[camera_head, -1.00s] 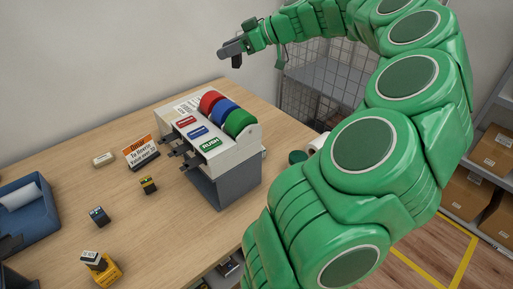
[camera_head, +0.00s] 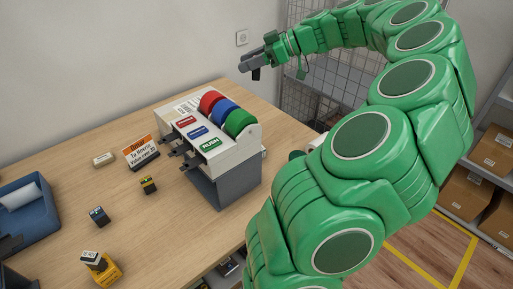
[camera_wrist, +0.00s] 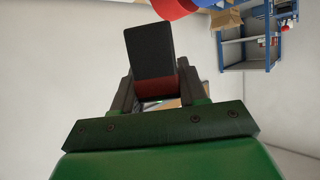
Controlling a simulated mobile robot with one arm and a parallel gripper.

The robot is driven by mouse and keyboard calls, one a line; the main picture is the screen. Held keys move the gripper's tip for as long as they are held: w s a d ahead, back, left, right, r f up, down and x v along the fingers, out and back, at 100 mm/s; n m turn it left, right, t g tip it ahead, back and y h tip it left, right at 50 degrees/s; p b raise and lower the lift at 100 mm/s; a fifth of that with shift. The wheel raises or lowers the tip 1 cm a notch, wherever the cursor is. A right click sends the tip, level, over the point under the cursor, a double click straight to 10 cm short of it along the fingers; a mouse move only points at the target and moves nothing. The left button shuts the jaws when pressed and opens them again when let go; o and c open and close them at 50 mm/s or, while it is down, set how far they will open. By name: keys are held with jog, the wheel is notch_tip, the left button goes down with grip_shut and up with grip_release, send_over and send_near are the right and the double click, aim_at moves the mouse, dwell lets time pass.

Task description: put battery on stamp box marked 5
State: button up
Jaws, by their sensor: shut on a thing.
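My gripper (camera_head: 257,66) is raised beyond the far edge of the table and is shut on a dark block, which I take to be the battery (camera_head: 256,75). In the wrist view the battery (camera_wrist: 150,50) is a black block with a red end between the two fingers (camera_wrist: 157,90). On the table stand a small black and yellow block (camera_head: 148,185) and a small dark block with a blue face (camera_head: 98,217). A stamp-like piece with an orange base (camera_head: 104,270) is near the front. I cannot read a 5 on any of them.
A tape dispenser (camera_head: 222,165) with red, blue and green rolls stands on the table. An orange and white sign (camera_head: 141,152), a pale eraser-like block (camera_head: 104,159) and a blue tray (camera_head: 40,222) are to its left. Wire mesh (camera_head: 325,85) stands behind the table.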

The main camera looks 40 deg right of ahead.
notch_tip(320, 180, down, 26)
jog(key=shift+f, duration=0.1)
dwell(0.9)
jog(key=shift+f, duration=0.1)
jog(key=o, duration=1.1)
jog(key=v, duration=1.2)
